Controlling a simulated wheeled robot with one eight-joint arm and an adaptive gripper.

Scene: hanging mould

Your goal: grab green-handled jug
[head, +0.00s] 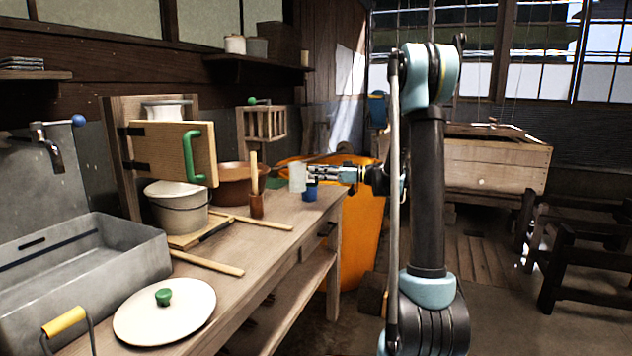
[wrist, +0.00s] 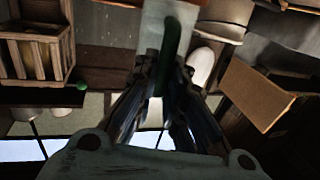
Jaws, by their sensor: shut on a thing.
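The green-handled jug is a pale, frosted vessel (head: 297,178) at the tip of my gripper in the head view, above the far right end of the bench. In the wrist view its pale wall (wrist: 152,30) and dark green handle (wrist: 172,40) show at the top centre. My gripper (head: 312,176) reaches in from the right, level, and is shut on the handle. In the wrist view the fingers (wrist: 166,70) meet around the handle. The handle is hidden by the fingers in the head view.
An orange barrel (head: 350,240) stands behind the bench end. A brown pot (head: 232,178), a pale bucket (head: 178,212), a green-handled cabinet door (head: 165,150) and a round lid (head: 150,318) are to the left.

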